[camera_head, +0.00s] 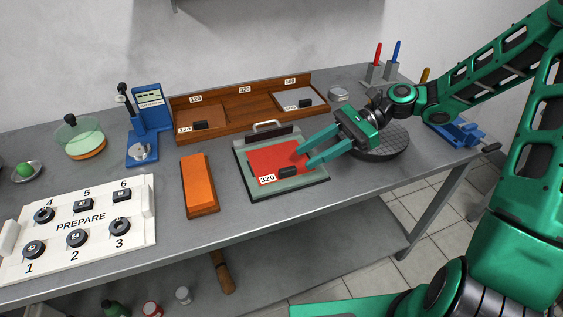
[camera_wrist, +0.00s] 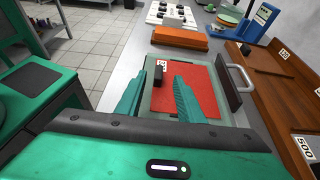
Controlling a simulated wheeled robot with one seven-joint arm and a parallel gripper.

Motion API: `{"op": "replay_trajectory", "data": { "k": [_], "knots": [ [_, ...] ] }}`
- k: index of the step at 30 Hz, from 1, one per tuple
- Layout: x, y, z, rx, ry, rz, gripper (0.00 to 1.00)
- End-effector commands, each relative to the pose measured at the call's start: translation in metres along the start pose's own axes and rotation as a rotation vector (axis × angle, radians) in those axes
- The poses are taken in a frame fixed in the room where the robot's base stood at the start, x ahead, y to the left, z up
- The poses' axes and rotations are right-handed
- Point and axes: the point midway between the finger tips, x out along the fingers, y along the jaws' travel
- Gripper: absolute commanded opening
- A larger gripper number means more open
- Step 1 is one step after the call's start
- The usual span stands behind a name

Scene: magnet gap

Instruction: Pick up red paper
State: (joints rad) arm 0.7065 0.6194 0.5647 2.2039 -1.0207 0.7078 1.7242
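The red paper (camera_head: 270,160) lies flat on a grey-green plate (camera_head: 256,193) in the middle of the bench. A small black block (camera_head: 288,172) is at its near edge, beside a white label reading 320 (camera_head: 267,180). In the wrist view the red paper (camera_wrist: 205,92) spreads between and beyond my fingers, and the black block (camera_wrist: 159,74) shows between the fingertips. My gripper (camera_head: 303,157) is open, with its fingers reaching over the paper's right side. It also shows in the wrist view (camera_wrist: 160,78). Nothing is between the fingers' grip. I cannot tell whether the fingertips touch the paper.
A dark hinged bar with a handle (camera_head: 267,127) stands at the plate's far edge. Behind it is a wooden tray (camera_head: 232,124) holding brown and grey sheets. An orange block (camera_head: 199,186) is left, a dark round disc (camera_head: 385,147) right. A numbered PREPARE board (camera_head: 80,250) lies far left.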

Motion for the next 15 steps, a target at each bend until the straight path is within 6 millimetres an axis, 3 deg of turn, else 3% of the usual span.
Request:
{"op": "replay_trajectory", "data": {
  "k": [15],
  "knots": [
    [0.052, 0.001, -0.004, -0.001, 0.000, 0.001, 0.34]
  ]
}}
